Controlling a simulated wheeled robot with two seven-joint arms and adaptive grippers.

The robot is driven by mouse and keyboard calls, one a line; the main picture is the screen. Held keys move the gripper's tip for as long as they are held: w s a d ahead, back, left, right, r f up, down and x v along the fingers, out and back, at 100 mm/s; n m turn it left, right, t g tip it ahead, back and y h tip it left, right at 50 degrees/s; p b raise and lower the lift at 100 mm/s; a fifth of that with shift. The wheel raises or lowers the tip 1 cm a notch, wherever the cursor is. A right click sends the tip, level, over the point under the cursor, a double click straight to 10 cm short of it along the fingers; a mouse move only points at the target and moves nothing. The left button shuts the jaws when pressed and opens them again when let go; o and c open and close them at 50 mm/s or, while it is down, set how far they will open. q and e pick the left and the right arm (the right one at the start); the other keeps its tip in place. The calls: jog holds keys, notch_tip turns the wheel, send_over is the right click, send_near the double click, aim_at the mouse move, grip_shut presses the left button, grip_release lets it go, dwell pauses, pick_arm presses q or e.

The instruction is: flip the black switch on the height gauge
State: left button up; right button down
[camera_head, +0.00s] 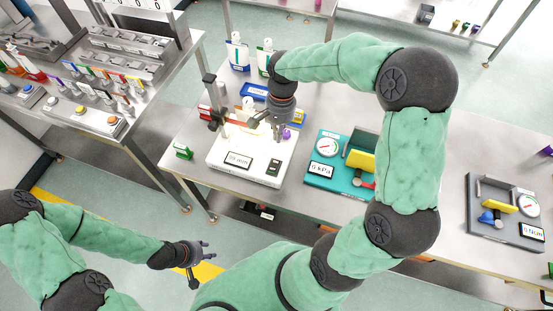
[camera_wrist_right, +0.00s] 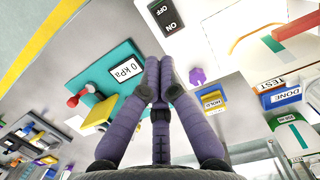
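The height gauge is a white box (camera_head: 232,144) on the middle table, with a "mm" display on its front. Its black switch (camera_head: 274,167) is at the box's right front. In the right wrist view the black switch (camera_wrist_right: 167,14), marked OFF and ON, is at the top edge, just beyond the fingertips. My right gripper (camera_head: 277,136) is above the right part of the box; its fingers (camera_wrist_right: 158,66) are drawn together with nothing between them. It appears apart from the switch. My left gripper (camera_head: 206,264) is at lower left, away from the table, fingers spread and empty.
A teal pressure gauge (camera_head: 318,180) with a yellow block stands right of the height gauge. A purple cap (camera_wrist_right: 197,76) and a blue-and-yellow tray (camera_wrist_right: 212,104) lie near. A grey torque station (camera_head: 481,228) is far right. Bare table lies between the stations.

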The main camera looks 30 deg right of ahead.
jog(key=b, duration=0.3)
send_near(275, 169)
jog(key=f, duration=0.4)
jog(key=a+f, duration=0.1)
jog(key=f, duration=0.1)
jog(key=shift+s+f, duration=0.3)
jog(key=shift+f, duration=0.05)
jog(key=shift+a+f, duration=0.1)
